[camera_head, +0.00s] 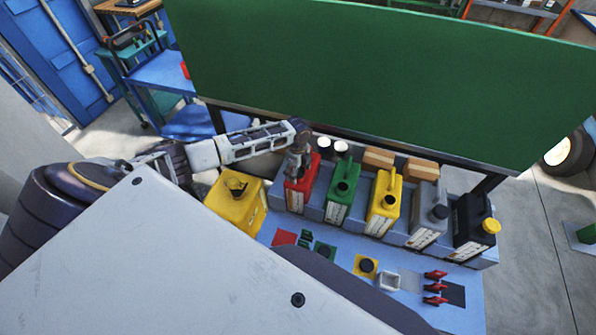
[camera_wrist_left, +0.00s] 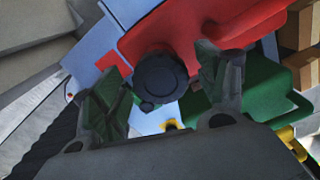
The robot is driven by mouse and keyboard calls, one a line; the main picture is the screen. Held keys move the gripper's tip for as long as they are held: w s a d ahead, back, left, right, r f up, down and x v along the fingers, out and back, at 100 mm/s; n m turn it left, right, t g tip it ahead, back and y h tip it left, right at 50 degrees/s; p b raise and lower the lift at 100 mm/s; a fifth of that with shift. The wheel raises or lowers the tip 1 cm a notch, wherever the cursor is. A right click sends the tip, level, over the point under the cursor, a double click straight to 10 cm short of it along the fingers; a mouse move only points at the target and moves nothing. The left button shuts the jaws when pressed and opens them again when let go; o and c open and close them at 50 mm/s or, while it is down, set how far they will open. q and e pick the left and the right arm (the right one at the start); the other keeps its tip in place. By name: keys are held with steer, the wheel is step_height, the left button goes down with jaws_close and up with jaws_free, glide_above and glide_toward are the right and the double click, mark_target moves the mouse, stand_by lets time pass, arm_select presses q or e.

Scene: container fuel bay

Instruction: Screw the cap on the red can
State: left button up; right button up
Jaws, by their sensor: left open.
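The red can (camera_head: 301,187) stands at the left end of the row of cans on the blue bench. My left gripper (camera_head: 299,158) is over its top and hides the spout in the head view. In the left wrist view the red can (camera_wrist_left: 215,25) lies beyond the fingers. A round dark cap (camera_wrist_left: 160,76) shows at the can's spout, between the open fingers of the left gripper (camera_wrist_left: 159,68). Gaps show on both sides of the cap. I cannot tell whether the cap is fully seated. My right gripper is not in view.
Green (camera_head: 342,192), yellow (camera_head: 384,202), grey (camera_head: 428,214) and black (camera_head: 470,222) cans stand to the right. Coloured mats, a white box (camera_head: 388,282) and red parts (camera_head: 435,287) lie in front. A green board (camera_head: 380,80) rises behind.

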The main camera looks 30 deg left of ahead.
arm_select(q)
steer(key=n, duration=0.7)
steer(key=shift+n, duration=0.3)
steer(key=n, duration=0.7)
steer(key=shift+n, duration=0.3)
steer(key=n, duration=0.4)
steer(key=shift+n, duration=2.6)
